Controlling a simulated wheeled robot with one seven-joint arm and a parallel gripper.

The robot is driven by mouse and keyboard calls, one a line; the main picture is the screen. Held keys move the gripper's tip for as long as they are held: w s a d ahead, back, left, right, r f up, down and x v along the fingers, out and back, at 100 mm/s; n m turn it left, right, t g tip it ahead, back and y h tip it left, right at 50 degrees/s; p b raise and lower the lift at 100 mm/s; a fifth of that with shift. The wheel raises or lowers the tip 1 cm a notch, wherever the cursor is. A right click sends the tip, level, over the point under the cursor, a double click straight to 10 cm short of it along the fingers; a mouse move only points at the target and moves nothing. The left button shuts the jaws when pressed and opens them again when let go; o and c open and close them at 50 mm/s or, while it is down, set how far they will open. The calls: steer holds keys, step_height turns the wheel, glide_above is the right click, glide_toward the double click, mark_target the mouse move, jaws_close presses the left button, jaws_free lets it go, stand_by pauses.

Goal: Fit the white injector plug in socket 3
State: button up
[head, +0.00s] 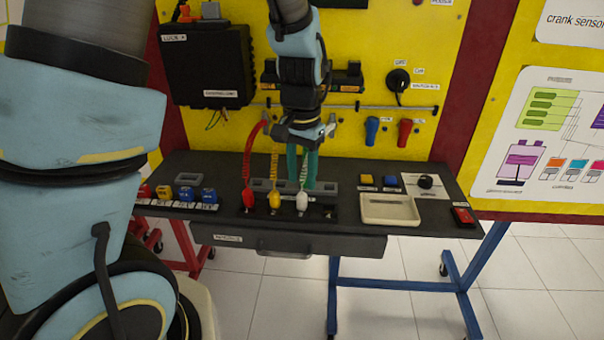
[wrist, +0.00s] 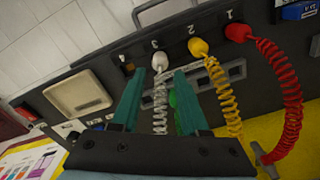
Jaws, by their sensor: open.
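The white plug (head: 302,201) stands at the bench's front row, to the right of the yellow plug (head: 274,201) and red plug (head: 249,198). In the wrist view the white plug (wrist: 160,62) sits by the label 3, in line with the yellow plug (wrist: 198,47) at 2 and the red plug (wrist: 238,32) at 1. Its base and socket 3 are hidden, so how deep it sits I cannot tell. My gripper (head: 302,184) points down just above it. Its green fingers (wrist: 159,75) are open, one each side of the white plug and coiled cord, with gaps visible.
An empty dark socket (wrist: 127,68) lies beside the white plug. A beige tray (head: 390,209) stands to the right. A grey slotted rack (head: 262,184) lies behind the plugs. The red coiled cord (head: 250,150) and yellow coiled cord (head: 274,165) hang close to my gripper.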

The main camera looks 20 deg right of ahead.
steer(key=shift+r+p, duration=0.45)
steer(key=shift+r, duration=0.3)
steer(key=o, duration=0.6)
steer(key=shift+f, duration=0.1)
steer(key=shift+c, duration=0.2)
step_height(320, 180, up, 11)
steer(key=b, duration=0.2)
steer(key=shift+f, duration=0.1)
steer(key=a+f+n, duration=0.4)
steer(key=a, duration=0.8)
steer(key=w+a+f+n+t, duration=0.1)
steer(key=a+f+n, duration=0.3)
steer(key=a, duration=0.9)
steer(key=shift+w+a+f+n+t, duration=0.2)
steer(key=shift+f+n+t, duration=0.15)
steer(key=shift+n, duration=0.25)
